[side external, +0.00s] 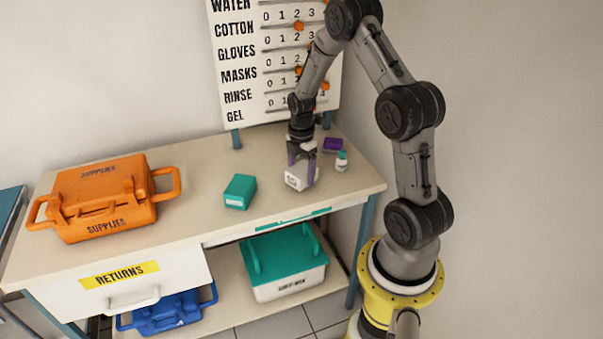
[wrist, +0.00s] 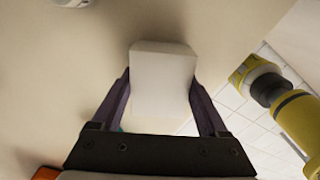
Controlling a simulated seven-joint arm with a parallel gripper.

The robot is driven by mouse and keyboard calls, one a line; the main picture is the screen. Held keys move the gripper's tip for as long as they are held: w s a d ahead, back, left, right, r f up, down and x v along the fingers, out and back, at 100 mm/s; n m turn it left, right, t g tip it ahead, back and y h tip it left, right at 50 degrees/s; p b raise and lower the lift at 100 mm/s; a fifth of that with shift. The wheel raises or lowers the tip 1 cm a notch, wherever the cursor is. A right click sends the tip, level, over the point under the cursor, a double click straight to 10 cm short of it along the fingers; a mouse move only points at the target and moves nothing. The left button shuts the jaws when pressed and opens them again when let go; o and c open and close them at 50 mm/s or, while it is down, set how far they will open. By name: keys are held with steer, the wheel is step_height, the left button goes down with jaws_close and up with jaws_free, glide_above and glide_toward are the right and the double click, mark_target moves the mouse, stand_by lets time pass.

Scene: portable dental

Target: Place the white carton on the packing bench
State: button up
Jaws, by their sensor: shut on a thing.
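The white carton (side external: 295,182) is between the two purple fingers of my gripper (side external: 301,172), over the right part of the beige bench top (side external: 262,205). In the wrist view the pale carton (wrist: 162,82) fills the space between the fingers of my gripper (wrist: 160,90), with its end reaching past the tips. My gripper is shut on it. The carton looks about upright and close to the bench surface; I cannot tell whether it touches. The fingers hide part of its sides.
A teal box (side external: 240,191) lies left of the carton. A small white bottle with a teal cap (side external: 341,161) and a purple box (side external: 333,144) stand close on the right. An orange supplies case (side external: 103,199) takes the left end. A sign board (side external: 245,95) rises behind.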

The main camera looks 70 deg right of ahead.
mark_target(300, 169)
steer(key=shift+f, duration=0.3)
steer(key=o, duration=1.3)
step_height(300, 169, up, 13)
steer(key=a+r+m+t, duration=0.1)
steer(key=a+r+m, duration=0.2)
steer(key=a+r, duration=0.45)
steer(key=s+a+r+m+t, duration=0.1)
steer(key=s+a+m, duration=0.2)
steer(key=s+a, duration=0.2)
steer(key=s+a+r+m+t, duration=0.2)
steer(key=s+a+m, duration=0.2)
steer(key=s+a, duration=0.1)
steer(key=s+a+r+m+t, duration=0.1)
steer(key=s+a+r+m, duration=0.1)
steer(key=s+a+m, duration=0.2)
steer(key=shift+s+a+t, duration=0.3)
steer(key=shift+s+a, duration=0.6)
steer(key=shift+a, duration=0.2)
